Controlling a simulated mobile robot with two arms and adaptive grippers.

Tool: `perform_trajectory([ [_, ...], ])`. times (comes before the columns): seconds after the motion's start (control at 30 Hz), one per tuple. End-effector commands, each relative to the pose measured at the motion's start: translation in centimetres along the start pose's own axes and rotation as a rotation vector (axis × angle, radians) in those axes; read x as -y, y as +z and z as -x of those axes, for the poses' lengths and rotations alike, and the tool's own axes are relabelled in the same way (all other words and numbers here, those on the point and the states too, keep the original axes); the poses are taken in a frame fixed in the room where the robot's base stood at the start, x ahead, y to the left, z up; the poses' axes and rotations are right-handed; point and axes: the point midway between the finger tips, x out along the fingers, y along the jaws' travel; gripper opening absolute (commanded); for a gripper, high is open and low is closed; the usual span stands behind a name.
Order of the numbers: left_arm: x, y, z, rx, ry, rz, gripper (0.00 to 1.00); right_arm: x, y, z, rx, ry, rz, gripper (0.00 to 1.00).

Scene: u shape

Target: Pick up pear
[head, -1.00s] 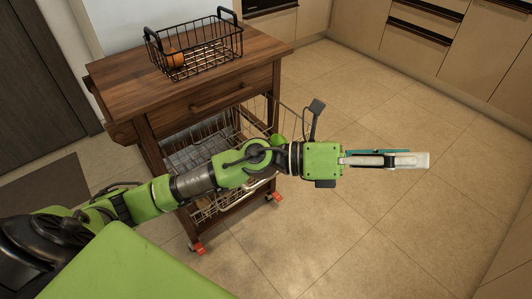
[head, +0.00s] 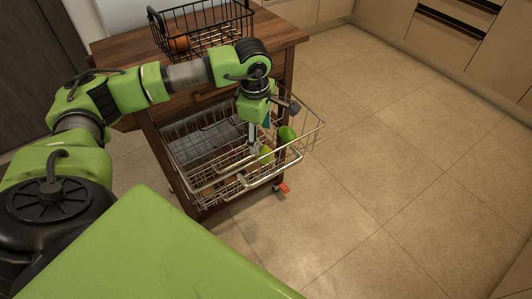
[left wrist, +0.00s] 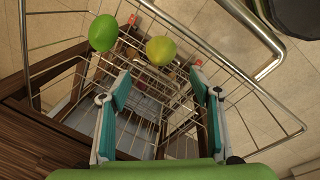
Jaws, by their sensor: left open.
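A yellow-green fruit, which looks like the pear (head: 266,155), sits in the wire basket (head: 311,143) of the wooden cart. It shows in the left wrist view (left wrist: 161,50) just beyond the fingertips and between them. My left gripper (head: 258,146) points down into the basket beside this fruit. In the left wrist view (left wrist: 160,73) its two teal-padded fingers are spread apart with nothing held. A greener fruit (left wrist: 104,32) lies to the left of the pear; it shows in the head view too (head: 286,134). My right gripper is not in view.
The wooden cart (head: 120,47) bears a black wire basket (head: 250,20) with an orange fruit (head: 181,44) on top. The wire basket's metal rim and bars surround my left gripper closely. The tiled floor (head: 400,150) to the right is clear. Cabinets stand at the back.

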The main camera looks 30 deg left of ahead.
Motion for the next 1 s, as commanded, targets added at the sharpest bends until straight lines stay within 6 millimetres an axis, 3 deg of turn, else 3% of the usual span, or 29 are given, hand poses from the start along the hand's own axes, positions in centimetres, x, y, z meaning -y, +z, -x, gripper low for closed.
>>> perform_trajectory([
  [0.1,0.1,0.1,-2.3,0.001,-0.002,0.000,0.57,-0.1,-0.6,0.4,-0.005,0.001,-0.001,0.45],
  [0.37,0.1,0.2,-4.3,0.003,0.000,-0.001,0.57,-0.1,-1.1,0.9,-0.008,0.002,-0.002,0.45],
  [0.63,0.2,0.7,-8.2,0.002,-0.002,0.001,0.57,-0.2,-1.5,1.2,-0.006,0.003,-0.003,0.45],
  [0.97,0.2,0.7,-9.0,0.003,0.000,0.000,0.57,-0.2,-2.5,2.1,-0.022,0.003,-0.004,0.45],
  [1.0,0.2,0.7,-9.0,0.003,0.000,0.000,0.52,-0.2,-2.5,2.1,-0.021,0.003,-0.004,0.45],
])
